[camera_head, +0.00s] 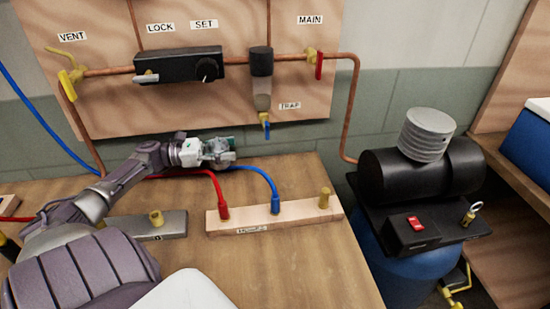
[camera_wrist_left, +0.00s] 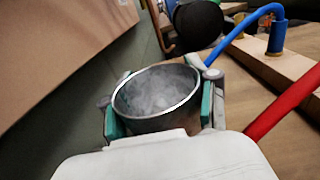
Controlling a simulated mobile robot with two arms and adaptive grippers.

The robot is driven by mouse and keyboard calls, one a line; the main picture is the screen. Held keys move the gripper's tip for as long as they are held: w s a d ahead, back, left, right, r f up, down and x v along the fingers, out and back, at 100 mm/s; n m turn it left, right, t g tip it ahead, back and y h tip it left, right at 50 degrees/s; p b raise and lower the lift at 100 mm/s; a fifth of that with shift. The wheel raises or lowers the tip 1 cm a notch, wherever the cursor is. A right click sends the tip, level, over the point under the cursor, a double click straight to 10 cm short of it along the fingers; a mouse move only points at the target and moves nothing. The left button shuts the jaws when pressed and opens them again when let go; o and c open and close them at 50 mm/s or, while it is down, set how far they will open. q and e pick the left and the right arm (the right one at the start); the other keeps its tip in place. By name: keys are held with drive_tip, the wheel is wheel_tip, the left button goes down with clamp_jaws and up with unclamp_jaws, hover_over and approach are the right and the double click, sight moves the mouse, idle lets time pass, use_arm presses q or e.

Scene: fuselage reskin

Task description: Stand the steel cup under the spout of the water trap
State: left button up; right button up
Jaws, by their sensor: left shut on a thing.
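The steel cup (camera_wrist_left: 157,92) shows in the left wrist view, open mouth toward the camera, between the green-padded fingers of my left gripper (camera_wrist_left: 160,112). The gripper is shut on it. In the head view my left gripper (camera_head: 219,152) is in front of the wall panel's lower edge, and the cup is hard to make out there. The water trap (camera_head: 262,92) hangs on the copper pipe under a black cap, with a yellow and blue spout (camera_head: 265,124) at its bottom. The spout is right of and above the gripper. My right gripper is not in view.
A wooden block (camera_head: 295,214) with red and blue hose ends and a brass fitting lies on the bench (camera_head: 300,270). A grey bar (camera_head: 172,226) lies left of it. The black and blue compressor (camera_head: 412,180) stands at the right. The bench front is clear.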

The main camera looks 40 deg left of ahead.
use_arm(q)
drive_tip(key=x, duration=1.2)
drive_tip(key=shift+w+d+f+p, duration=0.1)
drive_tip(key=shift+w+d+p, duration=0.05)
drive_tip(key=shift+w+p, duration=0.2)
drive_tip(key=shift+f, duration=1.75)
drive_tip(key=shift+f, duration=0.15)
drive_tip(key=o, duration=1.3)
drive_tip(key=shift+c, duration=0.2)
drive_tip(key=b+v, duration=0.1)
drive_tip(key=v, duration=1.1)
drive_tip(key=shift+r, duration=0.2)
drive_tip(key=shift+d, duration=0.1)
